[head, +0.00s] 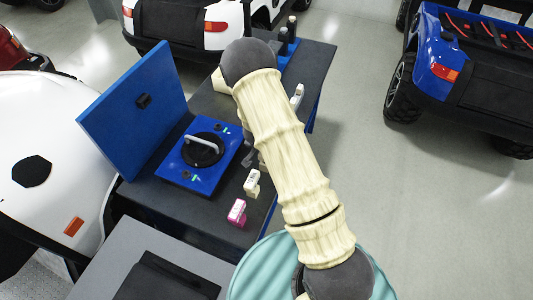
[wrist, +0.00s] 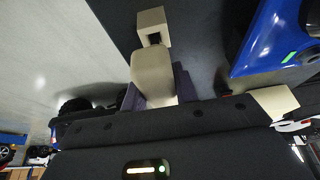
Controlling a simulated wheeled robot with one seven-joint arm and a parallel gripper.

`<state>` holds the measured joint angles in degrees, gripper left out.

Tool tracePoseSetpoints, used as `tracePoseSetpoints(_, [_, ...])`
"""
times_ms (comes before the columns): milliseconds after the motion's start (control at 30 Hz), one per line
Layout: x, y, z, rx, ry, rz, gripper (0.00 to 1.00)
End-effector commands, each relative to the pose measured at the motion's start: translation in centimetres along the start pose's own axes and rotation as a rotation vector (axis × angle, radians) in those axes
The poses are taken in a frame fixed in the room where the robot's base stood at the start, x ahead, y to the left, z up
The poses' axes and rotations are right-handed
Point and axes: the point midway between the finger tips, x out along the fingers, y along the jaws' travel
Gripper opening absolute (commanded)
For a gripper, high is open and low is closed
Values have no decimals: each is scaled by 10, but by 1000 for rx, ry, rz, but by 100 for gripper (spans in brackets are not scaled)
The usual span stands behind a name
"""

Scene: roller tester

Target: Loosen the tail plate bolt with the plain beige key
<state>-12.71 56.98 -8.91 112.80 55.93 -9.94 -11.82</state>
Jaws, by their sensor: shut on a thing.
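My gripper (wrist: 156,88) is shut on a beige key (wrist: 152,68) in the wrist view. The key's block-shaped end, with a dark square opening, points away from the fingers over the dark bench top. In the head view my arm hides most of the gripper and the held key. A blue plate (head: 174,167) lies on the bench, with a round black part and a grey handle. Small dark fittings sit by green marks near its ends; I cannot tell which is the tail plate bolt. The plate's edge shows in the wrist view (wrist: 270,45), apart from the key.
A marked cream key (head: 252,182) and a magenta key (head: 237,212) stand on the bench (head: 150,205) near its right edge. A pale piece (head: 297,97) stands farther back. A blue panel (head: 135,105) rises left of the plate. Open floor lies right, before a blue vehicle (head: 440,60).

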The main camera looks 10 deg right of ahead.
Motion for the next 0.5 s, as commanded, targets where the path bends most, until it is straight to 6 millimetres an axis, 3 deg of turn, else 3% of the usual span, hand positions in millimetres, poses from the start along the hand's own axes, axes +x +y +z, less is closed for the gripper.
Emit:
tracePoseSetpoints(300, [-55,-2,-22,-2,4,-3,0])
tracePoseSetpoints(500, [-72,-1,-30,0,2,-2,0])
